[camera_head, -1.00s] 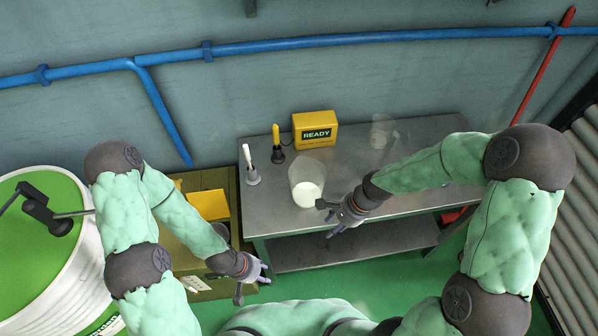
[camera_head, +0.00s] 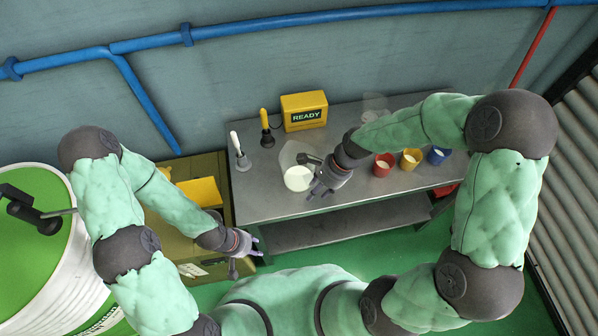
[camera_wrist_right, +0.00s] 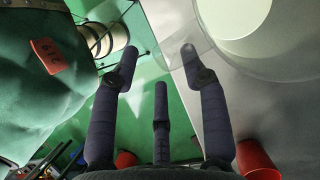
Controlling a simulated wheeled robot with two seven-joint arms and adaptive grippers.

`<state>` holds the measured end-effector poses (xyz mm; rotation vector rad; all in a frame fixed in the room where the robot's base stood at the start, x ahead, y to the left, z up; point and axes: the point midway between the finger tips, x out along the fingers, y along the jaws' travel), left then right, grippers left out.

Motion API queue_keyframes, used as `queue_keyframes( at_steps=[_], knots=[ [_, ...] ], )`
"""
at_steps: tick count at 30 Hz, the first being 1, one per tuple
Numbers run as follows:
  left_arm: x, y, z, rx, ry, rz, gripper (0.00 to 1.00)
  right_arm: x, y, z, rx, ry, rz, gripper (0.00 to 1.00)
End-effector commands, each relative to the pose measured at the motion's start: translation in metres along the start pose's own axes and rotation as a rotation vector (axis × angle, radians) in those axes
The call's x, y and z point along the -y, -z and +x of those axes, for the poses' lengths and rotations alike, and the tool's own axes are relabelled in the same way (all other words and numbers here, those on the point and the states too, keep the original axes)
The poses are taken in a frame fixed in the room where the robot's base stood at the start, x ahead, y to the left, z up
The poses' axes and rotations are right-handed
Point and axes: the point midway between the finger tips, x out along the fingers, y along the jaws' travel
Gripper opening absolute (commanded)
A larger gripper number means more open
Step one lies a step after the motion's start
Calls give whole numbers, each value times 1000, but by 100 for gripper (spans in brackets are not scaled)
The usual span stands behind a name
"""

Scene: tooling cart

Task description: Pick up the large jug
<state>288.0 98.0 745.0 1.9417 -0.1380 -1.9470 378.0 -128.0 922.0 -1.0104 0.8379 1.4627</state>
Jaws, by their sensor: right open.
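A clear jug (camera_head: 289,152) with white contents stands upright near the front edge of the grey metal cart (camera_head: 262,203). It also shows at the upper right of the right wrist view (camera_wrist_right: 283,52). My right gripper (camera_head: 317,178) is open and empty, just right of the jug. In the wrist view its three dark fingers (camera_wrist_right: 160,62) are spread, and one fingertip overlaps the jug's edge; I cannot tell whether it touches. My left gripper (camera_head: 246,256) is open and empty, off the cart's front left corner and apart from the jug.
Red (camera_head: 383,164), yellow (camera_head: 410,158) and blue (camera_head: 438,155) cups stand right of my right gripper.

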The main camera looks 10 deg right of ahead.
Motion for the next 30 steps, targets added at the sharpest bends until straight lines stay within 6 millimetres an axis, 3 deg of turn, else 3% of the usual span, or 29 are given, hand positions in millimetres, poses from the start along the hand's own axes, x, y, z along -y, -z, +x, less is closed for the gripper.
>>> queue_keyframes(
  at_steps=[12, 20, 25, 30],
  knots=[
    [6, 0, 17, 0, 0, 0, 40, 7, 4, 48, 1, -2, 0, 45],
    [6, 0, 16, 0, 0, 0, 40, 7, 3, 50, 0, 0, 0, 45],
    [6, 0, 16, 0, 0, 0, 40, 7, 3, 50, 0, 0, 0, 0],
    [6, 0, 16, 0, 0, 0, 40, 8, 3, 50, 0, 2, -1, 0]
  ],
)
